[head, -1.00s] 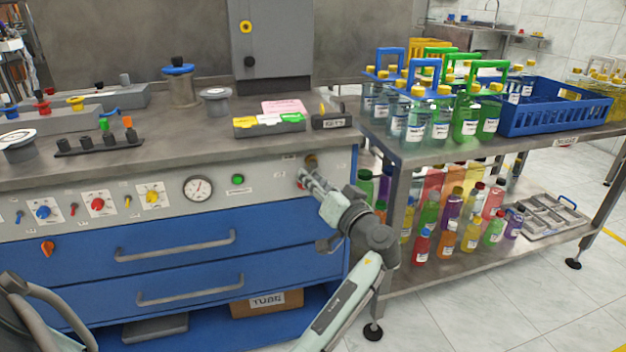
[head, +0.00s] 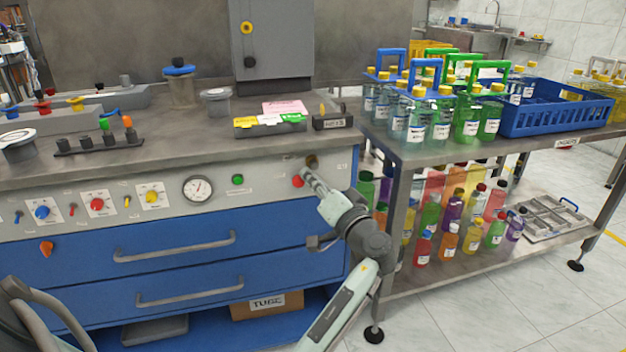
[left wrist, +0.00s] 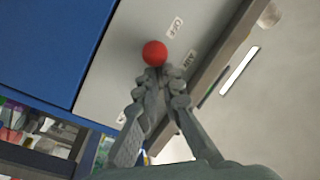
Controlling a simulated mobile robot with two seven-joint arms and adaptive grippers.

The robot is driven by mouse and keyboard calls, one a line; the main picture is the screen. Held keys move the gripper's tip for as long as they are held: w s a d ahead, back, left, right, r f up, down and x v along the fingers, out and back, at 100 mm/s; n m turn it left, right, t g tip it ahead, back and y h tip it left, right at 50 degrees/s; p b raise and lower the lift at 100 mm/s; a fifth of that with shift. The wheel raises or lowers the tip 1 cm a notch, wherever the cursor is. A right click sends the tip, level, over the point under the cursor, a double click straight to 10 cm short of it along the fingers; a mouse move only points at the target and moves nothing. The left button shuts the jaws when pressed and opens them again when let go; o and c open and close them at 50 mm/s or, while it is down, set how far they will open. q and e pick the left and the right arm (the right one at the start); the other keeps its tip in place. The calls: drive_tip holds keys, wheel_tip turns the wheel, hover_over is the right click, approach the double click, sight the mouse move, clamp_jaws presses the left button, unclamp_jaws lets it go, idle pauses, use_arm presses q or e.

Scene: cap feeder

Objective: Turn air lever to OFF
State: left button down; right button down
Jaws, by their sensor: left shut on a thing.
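My left gripper (head: 308,174) is at the right end of the grey front panel, with its fingers brought together at the tips. It is shut on the air lever, which is mostly hidden by the fingers. A small brown round fitting (head: 311,160) shows just above the fingertips. In the left wrist view the fingertips (left wrist: 163,72) meet close to the panel, beside a red button (left wrist: 154,53). The red button (head: 298,181) also shows in the head view, just left of the fingers. My right gripper is not in view.
A gauge (head: 198,188) and a green button (head: 238,180) sit left on the panel. Blue drawers (head: 190,260) with protruding handles lie below. A steel shelf table (head: 440,150) with bottles stands close at the right. The floor in front of it is clear.

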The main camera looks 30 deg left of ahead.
use_arm(q)
drive_tip(key=c, duration=1.6)
unclamp_jaws()
drive_tip(key=shift+s+a+f, duration=0.2)
drive_tip(key=shift+f, duration=0.1)
drive_tip(key=shift+w+r, duration=0.1)
drive_tip(key=shift+r, duration=0.05)
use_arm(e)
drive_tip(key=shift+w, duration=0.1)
use_arm(q)
drive_tip(key=shift+d, duration=0.1)
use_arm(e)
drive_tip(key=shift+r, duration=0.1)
